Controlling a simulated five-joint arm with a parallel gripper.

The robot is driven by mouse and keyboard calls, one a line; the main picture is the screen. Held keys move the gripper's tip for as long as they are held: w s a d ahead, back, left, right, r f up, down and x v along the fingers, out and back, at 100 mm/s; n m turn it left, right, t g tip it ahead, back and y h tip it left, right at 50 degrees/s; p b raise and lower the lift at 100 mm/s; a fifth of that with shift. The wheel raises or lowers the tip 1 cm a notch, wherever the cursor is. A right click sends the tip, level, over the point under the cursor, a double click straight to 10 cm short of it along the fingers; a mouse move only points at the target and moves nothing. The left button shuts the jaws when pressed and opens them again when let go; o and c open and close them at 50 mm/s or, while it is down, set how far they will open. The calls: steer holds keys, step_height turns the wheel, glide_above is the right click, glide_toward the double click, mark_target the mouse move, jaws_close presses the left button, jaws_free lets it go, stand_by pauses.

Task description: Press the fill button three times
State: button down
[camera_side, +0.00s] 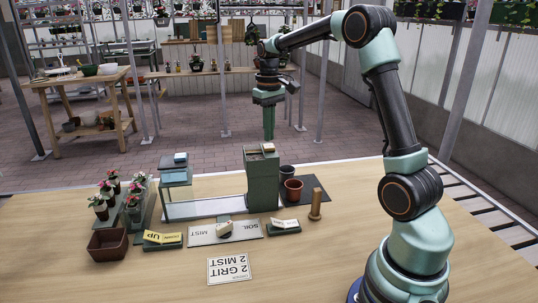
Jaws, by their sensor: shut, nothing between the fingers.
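My gripper (268,136) points straight down, with its fingers shut and nothing between them. It hangs over a dark green upright box (262,185), apart from it by a small gap. A small pale reddish button-like block (267,147) sits on top of this box, close below the fingertips. I cannot read a fill label, so I cannot tell for sure which part is the fill button.
A plate marked SOIL and MIST (208,238), a yellow UP sign (161,237) and a card reading 2 GRIT 2 MIST (229,269) lie in front. Flower pots (101,209) and a brown bin (107,244) are left.

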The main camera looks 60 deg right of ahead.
steer(key=shift+f, duration=0.35)
steer(key=shift+f, duration=0.35)
steer(key=shift+f, duration=0.45)
steer(key=shift+r, duration=1.15)
steer(key=shift+r, duration=0.1)
stand_by(0.4)
step_height(320, 180, up, 6)
steer(key=shift+f, duration=0.1)
stand_by(0.5)
steer(key=shift+a, duration=0.1)
